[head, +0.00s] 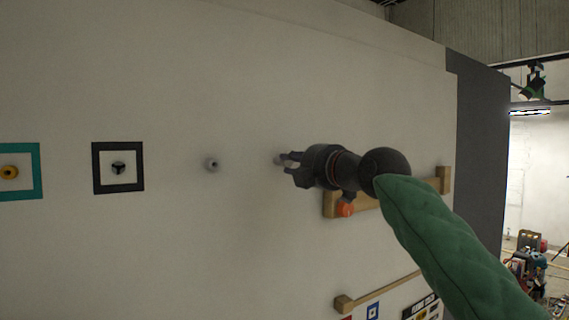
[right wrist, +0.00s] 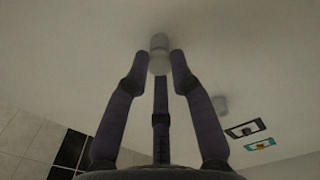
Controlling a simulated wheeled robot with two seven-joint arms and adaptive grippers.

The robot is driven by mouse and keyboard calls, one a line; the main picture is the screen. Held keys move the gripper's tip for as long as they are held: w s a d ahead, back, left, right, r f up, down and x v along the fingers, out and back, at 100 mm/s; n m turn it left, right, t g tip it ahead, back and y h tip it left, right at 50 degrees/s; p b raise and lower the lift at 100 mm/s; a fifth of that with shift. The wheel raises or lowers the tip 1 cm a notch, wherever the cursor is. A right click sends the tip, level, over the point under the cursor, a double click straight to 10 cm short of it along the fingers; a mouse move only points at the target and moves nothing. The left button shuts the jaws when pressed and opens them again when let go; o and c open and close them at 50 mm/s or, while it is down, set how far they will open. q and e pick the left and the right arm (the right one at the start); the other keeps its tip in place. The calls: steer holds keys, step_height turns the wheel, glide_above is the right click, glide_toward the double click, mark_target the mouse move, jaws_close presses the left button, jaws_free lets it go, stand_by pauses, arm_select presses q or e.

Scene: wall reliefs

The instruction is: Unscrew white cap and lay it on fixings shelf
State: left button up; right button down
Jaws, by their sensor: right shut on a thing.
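The white cap (right wrist: 158,64) sits between the fingertips of my right gripper (right wrist: 159,63), at the end of a pale stub (right wrist: 159,42) on the wall. In the head view the right gripper (head: 287,160) reaches from the right to the wall, its fingers shut on the cap (head: 279,158), which is mostly hidden. A wooden shelf (head: 331,204) is behind and below my wrist, partly covered by the arm. I cannot tell whether it is the fixings shelf. My left gripper is not in view.
A bare grey stub (head: 212,164) is left of the gripper. Further left are a black frame (head: 97,168) and a teal frame (head: 36,172). An orange knob (head: 345,209) is at the shelf below my wrist. A lower wooden rail (head: 378,290) is underneath.

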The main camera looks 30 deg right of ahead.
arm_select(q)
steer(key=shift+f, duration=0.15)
arm_select(e)
steer(key=n, duration=0.4)
steer(key=shift+w+f, duration=0.1)
steer(key=shift+f, duration=0.15)
steer(key=c, duration=1.3)
jaws_free()
steer(key=shift+r, duration=0.1)
